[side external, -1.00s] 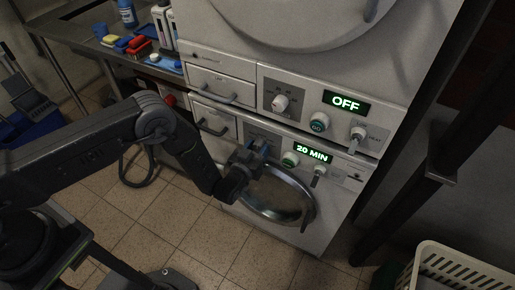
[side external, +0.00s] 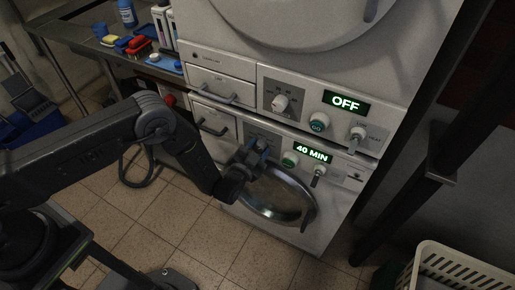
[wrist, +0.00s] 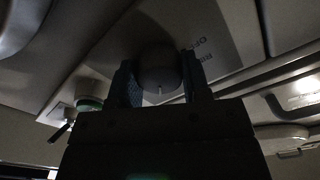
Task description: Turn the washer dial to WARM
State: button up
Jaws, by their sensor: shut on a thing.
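My gripper (side external: 262,147) is at the lower machine's control panel, left of its green-lit display (side external: 311,155), which reads 40 MIN. In the wrist view the two blue-padded fingers of my gripper (wrist: 158,82) are shut on the round washer dial (wrist: 158,66), one on each side. A short pale mark shows on the dial's face. Printed words beside it include OFF, upside down in this view; the other labels are too dark or hidden to read, and I cannot make out WARM. In the side view my fingers mostly hide the dial.
A green button (side external: 290,159) and a lever switch (side external: 318,172) are close right of my gripper. The round door (side external: 275,200) is below. The upper panel has a white dial (side external: 280,102), a GO button (side external: 320,122) and an OFF display (side external: 346,102). Drawer handles (side external: 212,129) project at left.

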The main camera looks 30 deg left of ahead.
dwell(0.4)
jog(key=o, duration=0.9)
jog(key=s, duration=1.3)
jog(key=shift+s, duration=0.4)
